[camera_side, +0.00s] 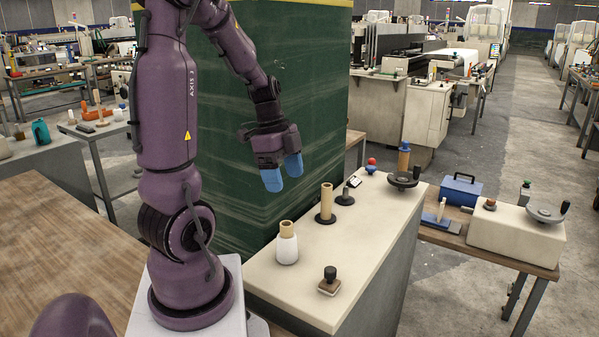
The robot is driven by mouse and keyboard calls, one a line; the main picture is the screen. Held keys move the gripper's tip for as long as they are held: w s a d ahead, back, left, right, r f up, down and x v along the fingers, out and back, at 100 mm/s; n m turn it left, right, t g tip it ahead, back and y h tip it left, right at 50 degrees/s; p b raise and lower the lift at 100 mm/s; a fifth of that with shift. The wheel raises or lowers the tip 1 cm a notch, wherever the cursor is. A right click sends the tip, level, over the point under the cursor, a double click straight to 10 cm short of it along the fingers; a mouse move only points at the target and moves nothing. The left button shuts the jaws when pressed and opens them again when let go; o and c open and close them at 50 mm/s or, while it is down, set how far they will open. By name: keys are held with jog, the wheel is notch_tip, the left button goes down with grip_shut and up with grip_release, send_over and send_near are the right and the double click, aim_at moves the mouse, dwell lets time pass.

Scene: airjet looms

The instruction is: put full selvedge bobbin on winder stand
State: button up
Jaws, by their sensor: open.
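A bobbin with white yarn wound low on a tan core (287,249) stands upright near the left edge of the cream worktop; it looks like the full selvedge bobbin. Further back, a bare tan tube (326,200) stands upright on a round black base. I cannot tell for certain which of these is the winder stand. My gripper (283,173) has blue fingertips, is open and empty, and hangs above and behind the white bobbin, apart from everything.
The cream worktop (300,299) also carries a black-knobbed block (330,281) in front, a handwheel (403,179), a blue-topped brown cylinder (404,158) and a red ball (371,162) at the back. A green wrapped block (322,90) rises behind. The worktop's middle right is clear.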

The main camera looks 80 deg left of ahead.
jog(key=w+d+r+n+t+y, duration=0.1)
jog(key=d+r+n, duration=0.3)
jog(key=d, duration=0.6)
jog(key=d+r+n+t, duration=0.2)
jog(key=d+r+n, duration=0.2)
jog(key=d, duration=0.7)
notch_tip(320, 180, up, 2)
jog(key=shift+w+d+r+y, duration=0.2)
jog(key=shift+w+d+y, duration=0.05)
jog(key=shift+w+y, duration=0.15)
